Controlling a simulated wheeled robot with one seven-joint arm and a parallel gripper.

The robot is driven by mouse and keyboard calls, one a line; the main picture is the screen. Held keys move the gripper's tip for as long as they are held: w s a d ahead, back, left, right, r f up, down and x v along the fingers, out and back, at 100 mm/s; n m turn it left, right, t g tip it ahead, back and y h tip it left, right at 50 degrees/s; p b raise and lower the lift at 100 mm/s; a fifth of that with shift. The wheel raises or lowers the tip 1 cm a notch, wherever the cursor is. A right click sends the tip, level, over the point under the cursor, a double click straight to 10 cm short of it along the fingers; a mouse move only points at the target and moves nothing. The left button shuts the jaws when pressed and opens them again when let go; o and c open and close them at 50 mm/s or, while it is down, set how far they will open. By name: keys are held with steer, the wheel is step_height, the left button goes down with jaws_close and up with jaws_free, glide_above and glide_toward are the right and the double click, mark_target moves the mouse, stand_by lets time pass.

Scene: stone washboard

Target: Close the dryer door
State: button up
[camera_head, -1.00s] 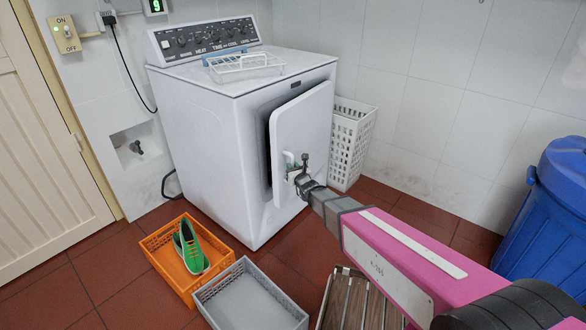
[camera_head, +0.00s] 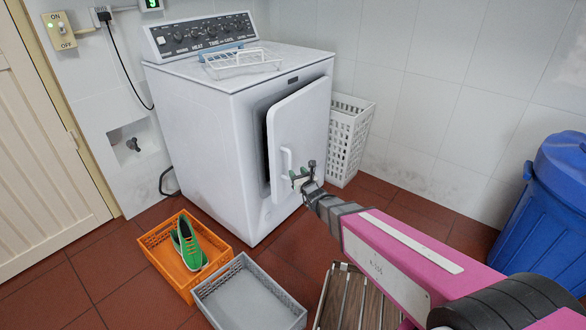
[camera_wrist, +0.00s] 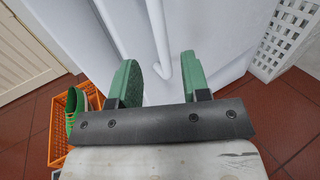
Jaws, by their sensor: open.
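The white dryer (camera_head: 205,135) stands against the tiled wall. Its door (camera_head: 302,130) is ajar, with a dark gap along its left edge. The door has a white vertical handle (camera_head: 286,160), which also shows in the wrist view (camera_wrist: 160,45). My gripper (camera_head: 301,177) is at the lower part of the door, just right of the handle's lower end in the head view. In the wrist view my gripper (camera_wrist: 157,80) is open, with the handle's lower end between the two green fingers. Whether a finger touches the door I cannot tell.
A slatted wooden stool (camera_head: 352,300) lies below my arm. A white basket (camera_head: 345,140) stands right of the dryer, and a blue bin (camera_head: 545,215) at the right.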

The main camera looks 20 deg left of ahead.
mark_target(276, 146)
steer(key=v, duration=0.2)
steer(key=shift+s+d, duration=0.3)
steer(key=shift+r, duration=0.1)
steer(key=c, duration=0.7)
steer(key=shift+w+r, duration=0.2)
steer(key=shift+r, duration=0.1)
jaws_close()
steer(key=w+d+r+n+g+y, duration=0.1)
steer(key=d+r+n+g+y, duration=0.2)
steer(key=r+n+g+y, duration=0.35)
steer(key=w+a, duration=0.1)
steer(key=a, duration=0.3)
steer(key=w+a+r+g, duration=0.1)
steer(key=a, duration=0.3)
steer(key=w+a+g+h, duration=0.1)
steer(key=w+a, duration=0.1)
steer(key=a, duration=0.3)
steer(key=shift+r, duration=0.2)
